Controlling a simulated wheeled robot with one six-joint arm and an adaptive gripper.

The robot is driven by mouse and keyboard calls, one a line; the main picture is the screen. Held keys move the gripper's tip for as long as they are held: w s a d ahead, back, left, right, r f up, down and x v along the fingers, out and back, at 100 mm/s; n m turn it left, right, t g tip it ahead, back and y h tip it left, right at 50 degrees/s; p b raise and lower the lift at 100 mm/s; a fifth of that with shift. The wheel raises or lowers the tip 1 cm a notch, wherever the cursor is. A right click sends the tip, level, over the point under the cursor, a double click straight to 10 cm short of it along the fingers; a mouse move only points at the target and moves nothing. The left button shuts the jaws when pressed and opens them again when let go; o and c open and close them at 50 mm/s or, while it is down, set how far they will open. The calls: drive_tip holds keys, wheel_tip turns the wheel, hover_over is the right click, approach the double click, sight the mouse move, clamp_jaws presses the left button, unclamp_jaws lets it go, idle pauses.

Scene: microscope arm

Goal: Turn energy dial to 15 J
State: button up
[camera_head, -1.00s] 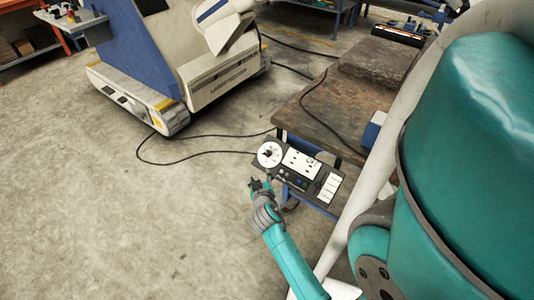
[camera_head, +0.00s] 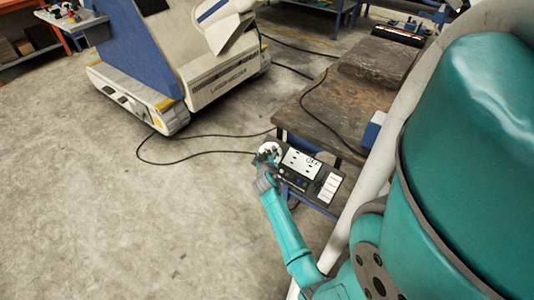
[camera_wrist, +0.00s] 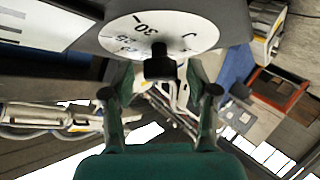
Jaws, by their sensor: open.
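The energy dial (camera_head: 268,147) is a white disc on a dark control panel (camera_head: 314,172); my gripper partly covers it in the head view. My gripper (camera_head: 268,157) is at the dial. In the wrist view my gripper (camera_wrist: 161,76) is open, one finger on each side of the knob, with gaps visible between knob and fingers. The knob's pointer setting cannot be read.
The panel carries a white socket plate (camera_head: 301,163) and a pale labelled strip (camera_head: 329,187) right of the dial. A worn workbench (camera_head: 325,118) stands behind it. A black cable (camera_head: 190,136) lies on the floor. A large blue and white machine (camera_head: 215,75) stands at the back; the left floor is clear.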

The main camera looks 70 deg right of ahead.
drive_tip(key=shift+w+d+f, duration=0.1)
drive_tip(key=shift+d+f, duration=0.05)
drive_tip(key=shift+d, duration=0.2)
drive_tip(key=shift+c, duration=0.3)
clamp_jaws()
drive_tip(key=shift+m+g+h, duration=0.3)
drive_tip(key=shift+m, duration=0.2)
drive_tip(key=m+g, duration=0.1)
drive_tip(key=m, duration=0.1)
drive_tip(key=m+g+h, duration=0.1)
drive_tip(key=m+g, duration=0.1)
drive_tip(key=m, duration=0.1)
drive_tip(key=shift+w+h, duration=0.1)
drive_tip(key=shift+h, duration=0.2)
drive_tip(key=shift+m+g, duration=2)
drive_tip(key=shift+m, duration=0.4)
